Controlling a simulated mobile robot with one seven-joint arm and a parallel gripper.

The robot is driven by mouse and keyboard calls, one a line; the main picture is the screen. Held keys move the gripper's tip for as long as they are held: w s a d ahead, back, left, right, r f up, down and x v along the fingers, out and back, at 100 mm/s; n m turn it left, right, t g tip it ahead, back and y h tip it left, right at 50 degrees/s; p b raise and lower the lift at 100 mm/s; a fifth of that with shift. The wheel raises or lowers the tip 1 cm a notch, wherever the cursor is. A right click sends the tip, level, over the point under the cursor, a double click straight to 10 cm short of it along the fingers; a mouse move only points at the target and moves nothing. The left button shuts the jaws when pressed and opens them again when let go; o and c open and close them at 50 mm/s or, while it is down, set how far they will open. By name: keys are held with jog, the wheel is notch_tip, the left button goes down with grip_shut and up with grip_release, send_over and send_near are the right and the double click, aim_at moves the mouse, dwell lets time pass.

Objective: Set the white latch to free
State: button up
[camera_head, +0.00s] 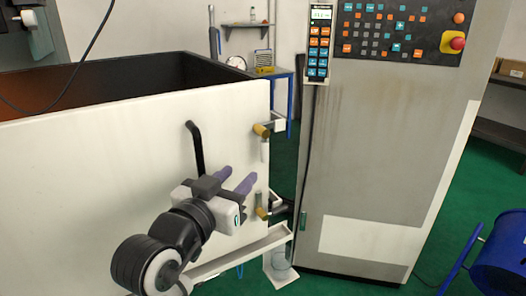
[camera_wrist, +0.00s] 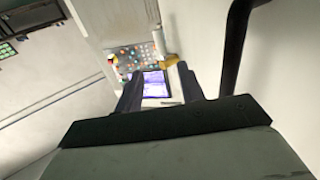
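A short white lever (camera_head: 264,150), which looks like the white latch, hangs below a brass knob (camera_head: 262,130) at the right edge of the white panel (camera_head: 90,170). My gripper (camera_head: 238,175) is in front of the panel, left of and lower than the lever in the head view. Its two purple fingers are spread apart with nothing visible between them. In the wrist view the fingers (camera_wrist: 158,72) are also apart, and a brass piece (camera_wrist: 172,61) shows near the right fingertip. I cannot make out the lever clearly there.
A black bar handle (camera_head: 196,148) stands out from the panel, just behind my gripper. A second brass fitting (camera_head: 262,212) is lower on the panel edge. A grey control cabinet (camera_head: 375,150) stands to the right. A blue drum (camera_head: 502,255) is at the far right.

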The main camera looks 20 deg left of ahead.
aim_at(263, 151)
jog(key=w, duration=0.3)
jog(key=w+p, duration=0.1)
jog(key=w, duration=0.6)
jog(key=shift+w+d+p, duration=0.25)
jog(key=shift+d+p, duration=0.1)
grip_shut()
